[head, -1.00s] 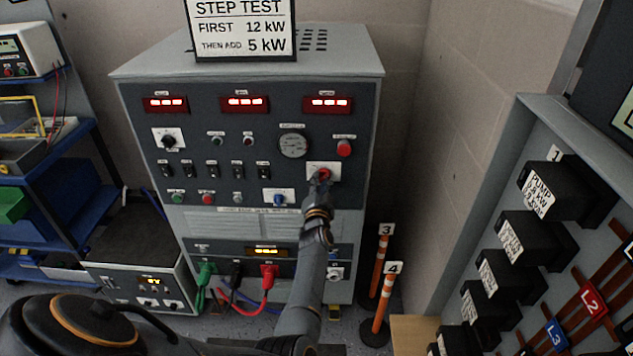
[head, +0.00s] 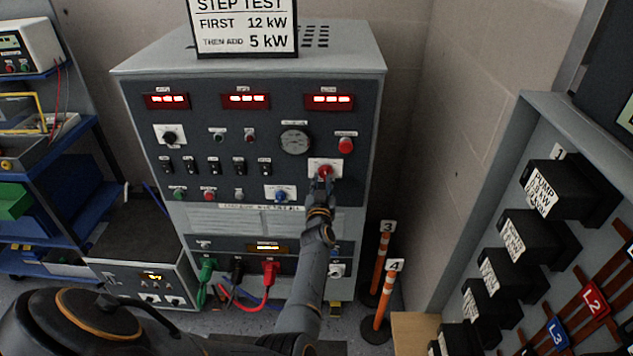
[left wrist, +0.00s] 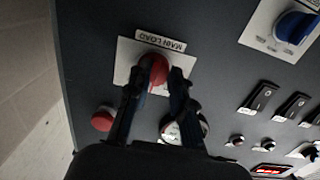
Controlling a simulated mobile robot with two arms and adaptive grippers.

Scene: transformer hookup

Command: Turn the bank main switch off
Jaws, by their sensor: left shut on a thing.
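The grey load bank (head: 290,223) stands ahead with a dark control panel. Its main switch is a red knob (head: 325,171) on a white plate, at the panel's right side below the red emergency button (head: 345,146). My left gripper (head: 321,184) is at this knob and covers its lower part. In the left wrist view the plate reads "MAIN LOAD" upside down, and the gripper's two dark fingers (left wrist: 156,80) are closed around the red knob (left wrist: 155,66). The knob's exact angle is hard to tell. My right gripper is not in view.
Three red displays (head: 245,101) are lit above. A blue knob (head: 281,195) and a row of black rocker switches (head: 214,166) are left of the main switch. Green, black and red cables (head: 269,277) plug in below. Orange posts (head: 386,300) stand right.

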